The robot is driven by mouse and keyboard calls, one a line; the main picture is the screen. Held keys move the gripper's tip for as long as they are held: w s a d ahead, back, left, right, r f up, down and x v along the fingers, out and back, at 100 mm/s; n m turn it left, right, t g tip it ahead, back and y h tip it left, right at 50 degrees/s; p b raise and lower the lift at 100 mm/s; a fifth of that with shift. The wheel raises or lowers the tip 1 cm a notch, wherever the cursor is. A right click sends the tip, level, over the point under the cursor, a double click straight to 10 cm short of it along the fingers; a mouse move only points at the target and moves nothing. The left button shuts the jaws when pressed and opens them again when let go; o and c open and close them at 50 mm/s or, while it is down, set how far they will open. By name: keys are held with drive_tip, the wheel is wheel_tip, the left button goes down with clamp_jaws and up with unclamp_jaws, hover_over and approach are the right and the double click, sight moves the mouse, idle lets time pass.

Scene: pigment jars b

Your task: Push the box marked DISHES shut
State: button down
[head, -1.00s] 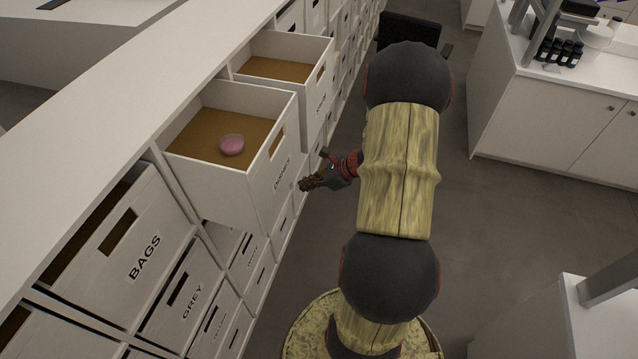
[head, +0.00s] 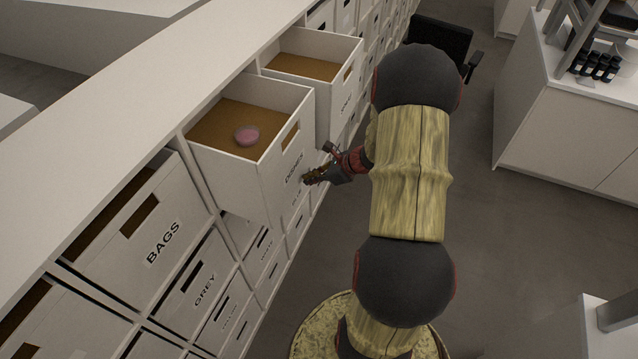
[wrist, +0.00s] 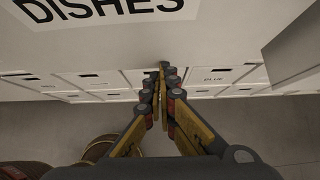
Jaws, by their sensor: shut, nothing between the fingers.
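The white box marked DISHES (head: 278,186) is pulled part way out of the shelf in the head view. A round pink dish (head: 246,135) lies on its brown bottom. Its label also shows at the top of the wrist view (wrist: 108,10). My gripper (head: 307,180) is shut and empty, close to the front face of the box, below and right of the label. In the wrist view my gripper's fingers (wrist: 163,98) are together just under the label. I cannot tell whether the tips touch the box.
Another open box (head: 310,68) stands out just beyond the DISHES box. The BAGS box (head: 140,222) and GREY box (head: 192,283) are on the near side. A white counter (head: 560,125) stands at the right, with grey floor (head: 490,240) between.

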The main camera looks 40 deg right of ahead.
drive_tip(key=w+a, duration=0.2)
drive_tip(key=w, duration=0.3)
drive_tip(key=w+a+b, duration=0.1)
drive_tip(key=w+a, duration=0.2)
drive_tip(key=w, duration=0.3)
drive_tip(key=w+a+b, duration=0.1)
drive_tip(key=w+a, duration=0.1)
drive_tip(key=w, duration=0.4)
drive_tip(key=shift+w+a, duration=0.15)
drive_tip(key=shift+w, duration=0.05)
drive_tip(key=shift+w+a, duration=0.25)
drive_tip(key=shift+w, duration=0.4)
